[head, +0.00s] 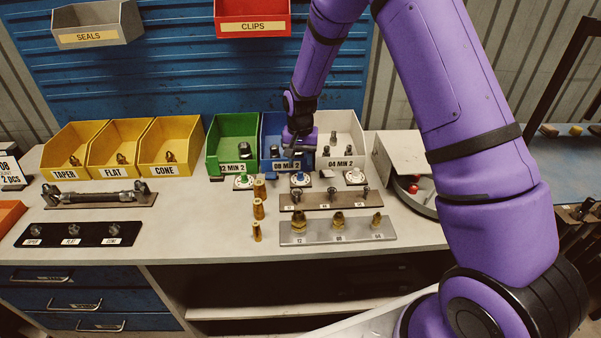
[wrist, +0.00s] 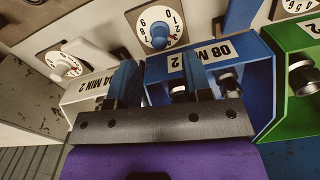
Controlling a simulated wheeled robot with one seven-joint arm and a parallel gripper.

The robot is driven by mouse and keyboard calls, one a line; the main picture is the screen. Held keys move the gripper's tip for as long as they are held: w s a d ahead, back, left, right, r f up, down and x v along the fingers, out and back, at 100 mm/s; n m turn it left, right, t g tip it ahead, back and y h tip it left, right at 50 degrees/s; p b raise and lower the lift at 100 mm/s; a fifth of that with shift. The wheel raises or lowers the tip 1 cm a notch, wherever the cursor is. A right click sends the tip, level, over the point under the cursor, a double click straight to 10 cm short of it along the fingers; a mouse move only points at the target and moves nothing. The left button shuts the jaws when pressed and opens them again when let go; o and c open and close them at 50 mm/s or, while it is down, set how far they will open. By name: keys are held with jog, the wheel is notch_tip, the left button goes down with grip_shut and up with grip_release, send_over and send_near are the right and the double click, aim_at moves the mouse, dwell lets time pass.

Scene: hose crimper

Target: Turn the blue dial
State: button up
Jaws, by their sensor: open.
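The blue dial (head: 300,179) sits on a small brown plate on the bench, in front of the blue bin labelled 08 MIN 2. My gripper (head: 293,152) is above the blue bin's front, just behind the dial. In the wrist view my gripper (wrist: 160,76) is open and empty, its two fingers apart over the bin's front. The fingertips point toward the dial and appear clear of it.
A white dial (head: 355,176) and a green dial (head: 243,181) flank the blue one. The green bin (head: 226,143) and white bin (head: 341,140) stand beside the blue bin (head: 273,165). Brass cones (head: 258,210) and a rack of fittings (head: 322,199) stand in front.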

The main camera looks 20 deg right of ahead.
aim_at(301, 171)
notch_tip(301, 171, down, 6)
jog(key=shift+r, duration=0.1)
dwell(0.4)
grip_shut()
